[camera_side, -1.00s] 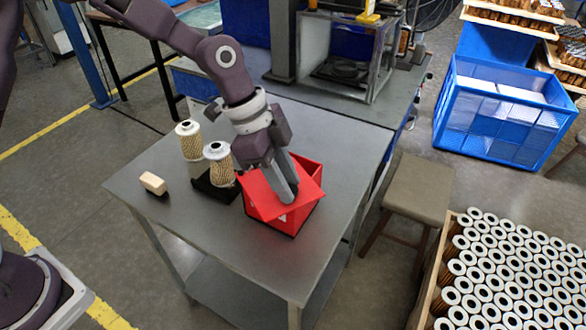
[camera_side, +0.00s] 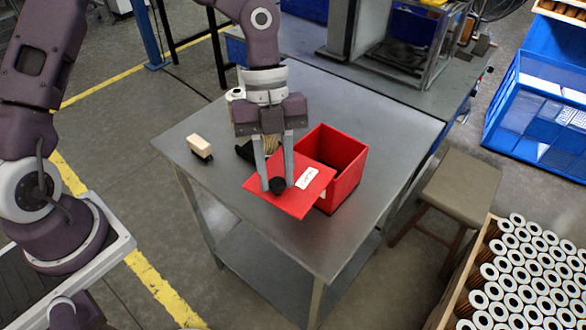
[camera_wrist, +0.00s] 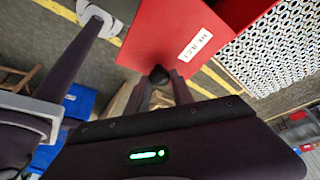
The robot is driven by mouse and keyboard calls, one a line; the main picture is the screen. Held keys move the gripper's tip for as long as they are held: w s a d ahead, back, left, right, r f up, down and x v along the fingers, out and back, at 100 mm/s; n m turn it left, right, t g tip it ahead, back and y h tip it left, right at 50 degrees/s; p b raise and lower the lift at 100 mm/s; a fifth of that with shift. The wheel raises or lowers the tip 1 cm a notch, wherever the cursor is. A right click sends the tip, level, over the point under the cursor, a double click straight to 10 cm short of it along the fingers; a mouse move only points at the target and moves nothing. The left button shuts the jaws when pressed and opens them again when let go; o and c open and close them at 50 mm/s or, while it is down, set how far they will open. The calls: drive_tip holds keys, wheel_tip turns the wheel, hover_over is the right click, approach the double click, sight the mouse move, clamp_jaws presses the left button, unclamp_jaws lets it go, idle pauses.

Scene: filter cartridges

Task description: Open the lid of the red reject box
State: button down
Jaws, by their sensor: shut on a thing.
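The red reject box (camera_side: 347,180) stands on the grey table with its top open and its inside showing. Its red lid (camera_side: 300,200), with a white label and a dark knob (camera_side: 277,185), is off the box, in front and left of it in the side view. My gripper (camera_side: 277,183) points down and is shut on the lid's knob. In the wrist view the knob (camera_wrist: 159,75) sits between my fingers, with the labelled lid (camera_wrist: 165,40) beyond it. I cannot tell whether the lid touches the table.
A filter cartridge (camera_side: 236,95) stands mostly hidden behind my gripper, near a black base. A pale block with a dark underside (camera_side: 200,146) lies at the table's left. The table (camera_side: 230,195) is bare at its front left. A stool (camera_side: 460,190) stands to the right.

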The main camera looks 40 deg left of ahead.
sight(259, 194)
drive_tip(key=shift+s+a+m+g+y, duration=0.2)
drive_tip(key=shift+s+a+m+g, duration=0.1)
drive_tip(key=shift+a+m, duration=0.5)
drive_tip(key=shift+s+a+m+g+y, duration=0.2)
drive_tip(key=shift+s+a+m, duration=0.1)
drive_tip(key=shift+a+m, duration=0.45)
drive_tip(key=shift+d, duration=0.1)
drive_tip(key=c, duration=1.1)
unclamp_jaws()
drive_tip(key=v, duration=0.7)
drive_tip(key=shift+s+r, duration=0.1)
drive_tip(key=shift+s, duration=0.05)
